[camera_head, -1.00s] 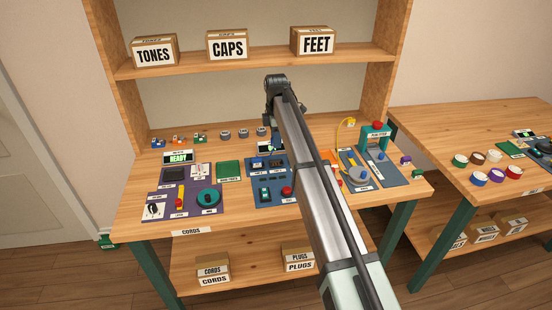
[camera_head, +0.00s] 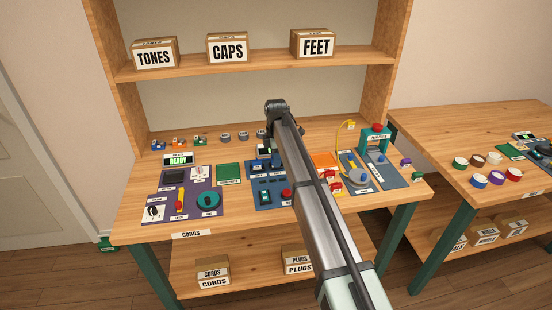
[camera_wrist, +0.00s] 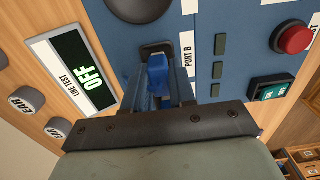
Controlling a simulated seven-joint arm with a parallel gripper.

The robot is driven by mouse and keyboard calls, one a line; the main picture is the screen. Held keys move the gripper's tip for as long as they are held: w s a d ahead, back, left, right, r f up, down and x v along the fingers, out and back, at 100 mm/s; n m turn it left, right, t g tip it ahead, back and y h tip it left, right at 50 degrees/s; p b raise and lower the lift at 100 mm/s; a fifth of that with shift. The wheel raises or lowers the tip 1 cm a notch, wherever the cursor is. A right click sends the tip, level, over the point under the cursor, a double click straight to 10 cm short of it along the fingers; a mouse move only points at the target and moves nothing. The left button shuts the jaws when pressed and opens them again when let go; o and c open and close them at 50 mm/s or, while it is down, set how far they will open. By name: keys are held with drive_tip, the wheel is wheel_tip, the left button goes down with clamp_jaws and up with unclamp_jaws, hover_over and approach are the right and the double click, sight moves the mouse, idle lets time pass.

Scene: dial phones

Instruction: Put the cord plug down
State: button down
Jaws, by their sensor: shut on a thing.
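The cord plug (camera_wrist: 158,76) is a small blue piece between the fingers of my gripper (camera_wrist: 160,88) in the wrist view. My gripper is shut on it. The plug is at a dark round-edged socket (camera_wrist: 155,48) beside the PORT B label (camera_wrist: 187,54) on the blue panel (camera_wrist: 218,30). I cannot tell whether its tip is inside the socket or just above it. In the head view my own arm hides the plug and fingertips. The LINE TEST display (camera_wrist: 85,68) reads OFF.
A red button (camera_wrist: 293,38) and a green switch (camera_wrist: 274,92) lie to the right. Grey EAR caps (camera_wrist: 27,100) lie on the wood at left. A green plate (camera_head: 228,173) lies left of the blue panel.

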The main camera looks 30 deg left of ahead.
drive_tip(key=shift+f, duration=0.6)
drive_tip(key=c, duration=1)
unclamp_jaws()
drive_tip(key=shift+s+d+f, duration=0.1)
drive_tip(key=shift+f, duration=0.05)
drive_tip(key=shift+o, duration=0.4)
drive_tip(key=shift+s+d, duration=0.1)
wheel_tip(320, 180, up, 14)
drive_tip(key=shift+w+a+f, duration=0.2)
drive_tip(key=shift+w+a, duration=0.05)
